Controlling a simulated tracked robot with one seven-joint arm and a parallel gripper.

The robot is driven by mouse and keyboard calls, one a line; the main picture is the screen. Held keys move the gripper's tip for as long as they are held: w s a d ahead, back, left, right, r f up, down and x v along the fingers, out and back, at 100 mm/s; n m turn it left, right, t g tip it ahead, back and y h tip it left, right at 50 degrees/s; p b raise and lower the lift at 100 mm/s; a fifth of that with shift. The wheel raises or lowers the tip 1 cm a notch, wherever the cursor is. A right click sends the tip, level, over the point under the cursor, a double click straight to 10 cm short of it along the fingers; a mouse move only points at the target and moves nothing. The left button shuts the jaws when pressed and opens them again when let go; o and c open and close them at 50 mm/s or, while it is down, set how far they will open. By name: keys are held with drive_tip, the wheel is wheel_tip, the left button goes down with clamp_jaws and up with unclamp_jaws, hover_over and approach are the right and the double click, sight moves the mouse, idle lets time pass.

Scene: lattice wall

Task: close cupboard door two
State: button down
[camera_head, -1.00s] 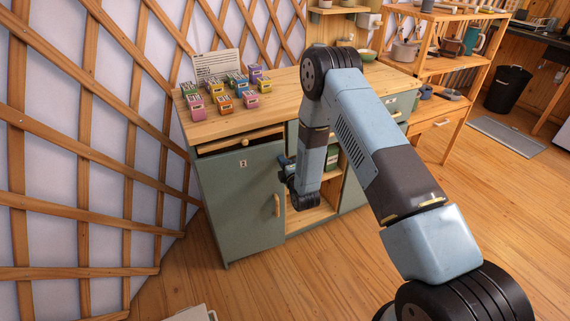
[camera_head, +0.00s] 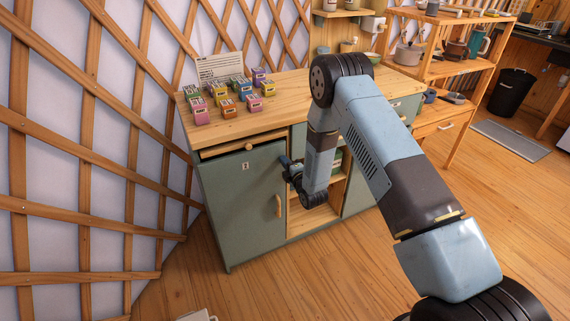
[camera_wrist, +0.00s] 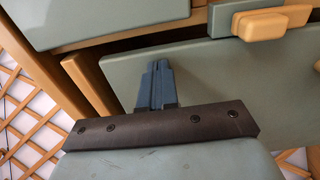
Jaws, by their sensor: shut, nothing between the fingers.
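Cupboard door two (camera_head: 238,205) is the grey-green door marked 2 on the cupboard's left side, with a wooden handle (camera_head: 279,206) near its right edge. My gripper (camera_head: 285,162) is at the door's upper right edge, beside the open shelves, partly hidden by my arm. In the wrist view my gripper (camera_wrist: 160,66) is shut and empty, its fingers over a grey-green panel (camera_wrist: 210,75). Whether they touch it is unclear.
A drawer with a round knob (camera_head: 249,146) is above the door. Open shelves (camera_head: 315,215) lie right of it. Several small coloured boxes and a card (camera_head: 219,67) stand on the wooden top (camera_head: 290,95). A lattice wall (camera_head: 90,150) is close on the left. The floor in front is mostly clear.

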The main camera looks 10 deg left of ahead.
drive_tip(key=v, duration=1.3)
drive_tip(key=shift+s, duration=0.4)
